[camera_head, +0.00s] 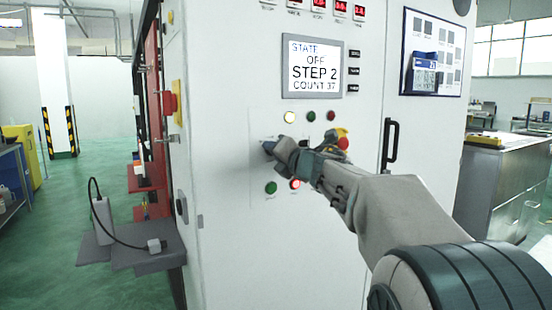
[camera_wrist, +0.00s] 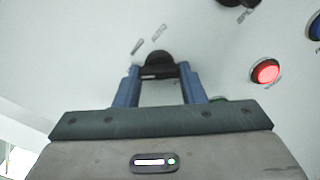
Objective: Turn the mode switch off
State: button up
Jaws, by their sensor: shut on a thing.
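The mode switch (camera_wrist: 158,62) is a black rotary knob on the white cabinet panel, seen in the wrist view between my fingertips. My gripper (camera_wrist: 158,72) has its two blue fingers on either side of the knob and is shut on it. In the head view my gripper (camera_head: 270,147) reaches to the panel below the screen and hides the knob. The screen (camera_head: 314,66) reads "STATE OFF", "STEP 2" and "COUNT 37".
A lit red button (camera_wrist: 266,71) sits right of the knob in the wrist view. A black door handle (camera_head: 389,143) stands to the right. A grey shelf (camera_head: 150,258) juts out at lower left.

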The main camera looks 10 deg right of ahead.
dwell(0.3)
jog(key=o, duration=1)
jog(key=v, duration=1.3)
jog(key=shift+s+d, duration=0.1)
jog(key=shift+s, duration=0.25)
jog(key=shift+r, duration=0.1)
